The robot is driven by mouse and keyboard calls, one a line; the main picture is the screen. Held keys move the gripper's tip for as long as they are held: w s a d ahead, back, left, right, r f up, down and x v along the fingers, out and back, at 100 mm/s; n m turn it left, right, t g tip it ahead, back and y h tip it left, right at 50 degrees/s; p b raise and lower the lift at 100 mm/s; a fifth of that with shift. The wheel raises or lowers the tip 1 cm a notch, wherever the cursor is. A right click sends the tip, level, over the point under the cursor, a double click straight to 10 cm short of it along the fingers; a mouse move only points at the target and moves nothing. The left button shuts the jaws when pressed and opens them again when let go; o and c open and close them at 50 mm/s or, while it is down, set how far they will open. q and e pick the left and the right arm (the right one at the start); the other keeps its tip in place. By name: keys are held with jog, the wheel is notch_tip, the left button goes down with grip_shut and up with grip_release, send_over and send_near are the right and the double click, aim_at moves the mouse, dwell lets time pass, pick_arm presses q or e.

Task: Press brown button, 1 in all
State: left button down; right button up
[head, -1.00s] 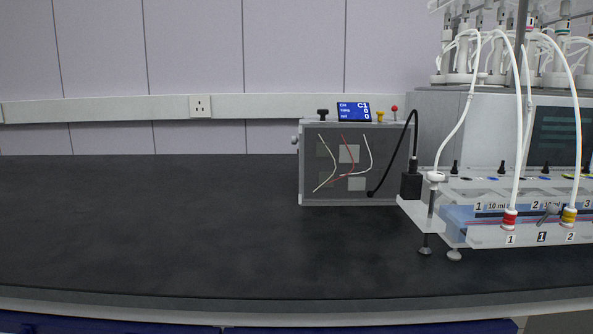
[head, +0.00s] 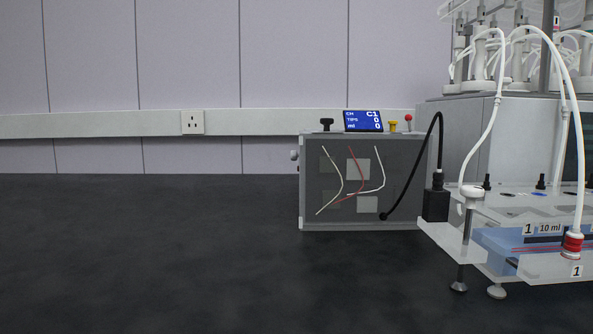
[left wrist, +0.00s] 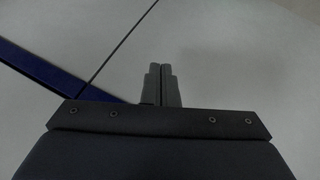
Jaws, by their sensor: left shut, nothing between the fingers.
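A grey control box (head: 315,180) stands on the dark bench. My left gripper (left wrist: 161,70) shows only in the left wrist view. Its two fingers are together with nothing between them. It faces a plain pale surface, far from anything I can identify. My right gripper is in neither view.
A reactor unit (head: 441,119) with white tubes and a panel with small knobs stands at the right. A black cable (head: 412,161) links the box to a black plug (head: 436,204). The bench (head: 150,250) left of the box is clear. A wall socket (head: 192,122) is behind.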

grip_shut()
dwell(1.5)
